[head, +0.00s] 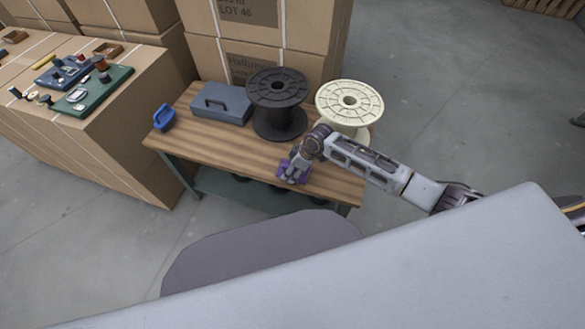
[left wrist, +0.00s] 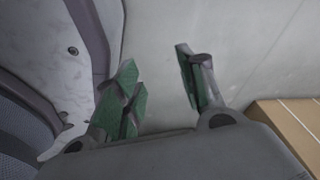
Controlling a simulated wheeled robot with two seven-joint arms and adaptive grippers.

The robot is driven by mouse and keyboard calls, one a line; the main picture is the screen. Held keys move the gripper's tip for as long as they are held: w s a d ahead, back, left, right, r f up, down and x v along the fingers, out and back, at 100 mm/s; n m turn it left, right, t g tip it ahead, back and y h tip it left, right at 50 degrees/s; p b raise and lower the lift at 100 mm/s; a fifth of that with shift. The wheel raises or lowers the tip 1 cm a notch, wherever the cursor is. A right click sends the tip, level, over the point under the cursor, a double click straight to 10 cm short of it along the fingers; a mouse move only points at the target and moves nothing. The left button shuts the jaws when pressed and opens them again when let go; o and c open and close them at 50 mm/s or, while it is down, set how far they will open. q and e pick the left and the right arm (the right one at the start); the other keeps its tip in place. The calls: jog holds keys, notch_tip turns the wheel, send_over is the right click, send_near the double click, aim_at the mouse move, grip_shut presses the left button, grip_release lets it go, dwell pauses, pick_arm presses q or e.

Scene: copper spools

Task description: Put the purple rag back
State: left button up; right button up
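The purple rag (head: 283,175) shows as small purple patches around the fingers of my right gripper (head: 293,174), near the front edge of the wooden table (head: 225,148) in the head view. My right gripper covers most of the rag. I cannot tell whether the fingers are closed on it, or whether the rag lies on the table or is just above it. My left gripper (left wrist: 158,78) is open and empty in the left wrist view, its green-padded fingers apart. It is not in the head view.
On the table stand a black spool (head: 278,103), a cream spool (head: 350,103), a grey toolbox (head: 221,104) and a blue object (head: 164,117). Cardboard boxes (head: 262,40) rise behind. At left, a green board (head: 95,92) with small parts lies on boxes. The table's front left is clear.

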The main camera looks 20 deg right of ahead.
pick_arm(q)
jog(key=shift+s, duration=0.15)
pick_arm(e)
jog(key=shift+f, duration=0.15)
jog(key=o, duration=0.9)
pick_arm(q)
jog(key=shift+s+a+f, duration=0.1)
jog(key=shift+s+f, duration=0.1)
jog(key=shift+s, duration=0.15)
jog(key=shift+w+r, duration=0.1)
jog(key=shift+w, duration=0.1)
pick_arm(e)
jog(key=shift+v, duration=0.95)
jog(key=p+v, duration=0.1)
jog(key=v, duration=0.8)
jog(key=shift+p, duration=0.35)
pick_arm(q)
jog(key=s+a, duration=0.2)
jog(key=s, duration=0.1)
jog(key=shift+a+f, duration=0.1)
jog(key=shift+f, duration=0.1)
pick_arm(e)
jog(key=shift+s+d+r, duration=0.2)
jog(key=shift+d+r, duration=0.05)
jog(key=shift+r, duration=0.4)
